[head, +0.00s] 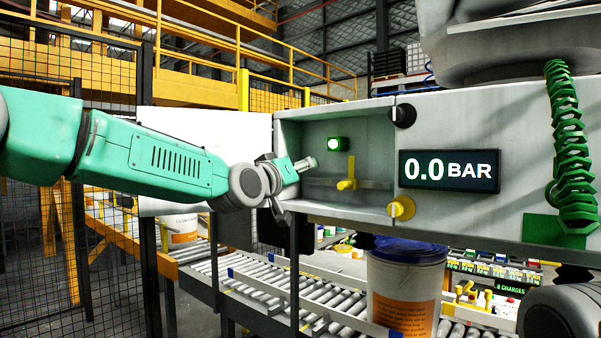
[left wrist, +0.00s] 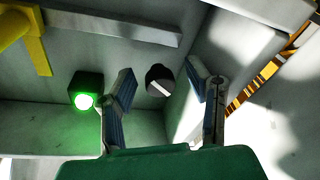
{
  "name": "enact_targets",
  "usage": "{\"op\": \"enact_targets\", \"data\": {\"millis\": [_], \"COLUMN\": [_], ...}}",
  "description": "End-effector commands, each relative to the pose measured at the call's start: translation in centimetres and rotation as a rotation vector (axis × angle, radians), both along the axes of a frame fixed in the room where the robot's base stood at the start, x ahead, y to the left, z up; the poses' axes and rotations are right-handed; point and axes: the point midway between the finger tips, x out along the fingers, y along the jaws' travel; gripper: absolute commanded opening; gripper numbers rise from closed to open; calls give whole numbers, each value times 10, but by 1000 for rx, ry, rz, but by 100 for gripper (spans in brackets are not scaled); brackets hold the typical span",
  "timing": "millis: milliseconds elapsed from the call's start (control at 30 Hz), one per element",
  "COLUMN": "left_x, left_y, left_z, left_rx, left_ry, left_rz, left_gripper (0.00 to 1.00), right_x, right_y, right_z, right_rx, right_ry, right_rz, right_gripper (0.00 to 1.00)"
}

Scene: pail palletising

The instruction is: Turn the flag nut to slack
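A yellow winged piece that looks like the flag nut (head: 347,176) sits on a grey rail in the open compartment of the grey machine panel. Part of it shows at the upper left of the left wrist view (left wrist: 38,55). My left gripper (head: 300,190) is open and empty at the compartment's left side, apart from the yellow piece. In the left wrist view its two fingers (left wrist: 160,70) stand apart, with a round black knob (left wrist: 159,84) bearing a white mark seen beyond and between them. My right gripper is not in view.
A green lamp (head: 338,144) glows in the compartment. A black knob (head: 403,115) and a yellow knob (head: 401,207) are on the compartment's right edge. The display (head: 449,171) reads 0.0 BAR. A pail (head: 405,285) stands below near a roller conveyor (head: 265,283).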

Motion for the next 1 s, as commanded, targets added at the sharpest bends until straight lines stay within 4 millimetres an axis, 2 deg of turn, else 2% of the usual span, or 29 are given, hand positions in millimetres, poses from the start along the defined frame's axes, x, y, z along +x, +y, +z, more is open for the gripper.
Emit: {"op": "enact_targets", "data": {"millis": [367,467,867,1000], "left_x": [0,0,0,-23], "left_y": [3,2,2,13], "left_z": [6,8,13,6], "left_rx": [-24,-85,-507,-509], "left_ry": [6,52,358,358], "left_rz": [4,4,9,7], "left_gripper": [46,46,46,46], "right_x": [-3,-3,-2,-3], "right_y": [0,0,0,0], "right_z": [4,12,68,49], "right_rx": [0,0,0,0], "right_ry": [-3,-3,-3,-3], "right_rz": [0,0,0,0], "right_gripper": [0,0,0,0]}}
